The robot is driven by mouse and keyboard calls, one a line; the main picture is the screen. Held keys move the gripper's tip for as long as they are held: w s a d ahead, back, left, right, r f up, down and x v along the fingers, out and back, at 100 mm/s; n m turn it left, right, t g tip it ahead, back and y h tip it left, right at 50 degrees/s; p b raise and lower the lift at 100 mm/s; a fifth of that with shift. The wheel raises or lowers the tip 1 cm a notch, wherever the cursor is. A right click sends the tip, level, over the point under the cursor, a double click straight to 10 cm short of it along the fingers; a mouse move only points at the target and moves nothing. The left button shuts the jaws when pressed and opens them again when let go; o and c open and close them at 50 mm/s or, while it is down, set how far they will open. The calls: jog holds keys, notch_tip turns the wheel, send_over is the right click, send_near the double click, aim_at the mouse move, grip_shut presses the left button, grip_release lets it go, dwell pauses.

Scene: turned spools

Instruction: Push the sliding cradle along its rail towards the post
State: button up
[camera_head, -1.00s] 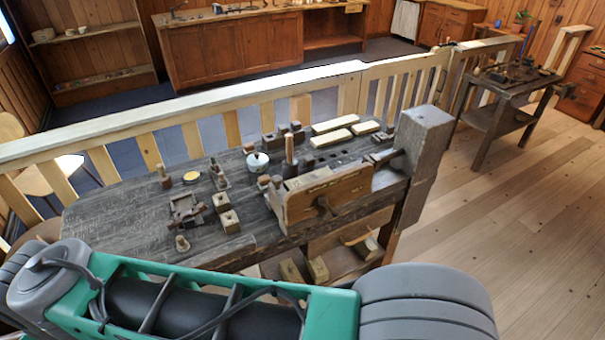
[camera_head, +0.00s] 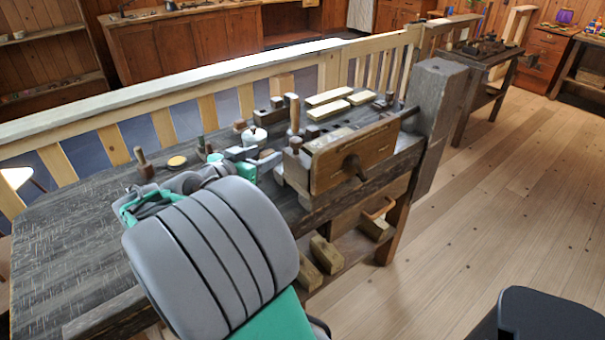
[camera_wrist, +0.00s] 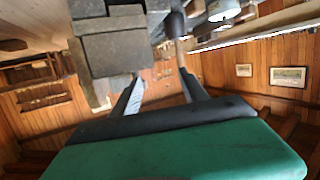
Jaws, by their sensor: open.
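A thick grey post (camera_head: 437,95) stands upright at the right end of the workbench. A dark rod runs from it to a large wooden block (camera_head: 365,150) with a round knob, which looks like the sliding cradle; I cannot be sure. There is a gap between block and post. My gripper (camera_head: 262,160) is low over the bench, left of the block, partly hidden by my own wrist. In the wrist view its fingers (camera_wrist: 160,78) are apart with nothing seen held between them. A grey wooden piece (camera_wrist: 115,50) is close before the fingers there.
A wooden peg (camera_head: 294,113) and a white pot (camera_head: 255,135) stand near my gripper. Pale bars (camera_head: 328,104) lie at the back of the bench. A slatted railing (camera_head: 205,115) runs behind. Loose blocks (camera_head: 325,255) sit on the lower shelf. Floor (camera_head: 480,210) is clear at right.

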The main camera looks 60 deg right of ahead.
aim_at(300, 139)
jog(key=s+d+g+h, duration=0.1)
jog(key=s+d+m+g, duration=0.1)
jog(key=s, duration=0.1)
jog(key=s+d+r+m+g+h+b, duration=0.1)
jog(key=shift+s+d+h, duration=0.25)
jog(key=shift+s+h, duration=0.05)
jog(key=shift+s, duration=0.05)
jog(key=p+x, duration=0.1)
jog(key=x, duration=0.5)
jog(key=shift+r, duration=0.1)
jog(key=shift+d, duration=0.5)
jog(key=shift+c, duration=0.4)
grip_shut()
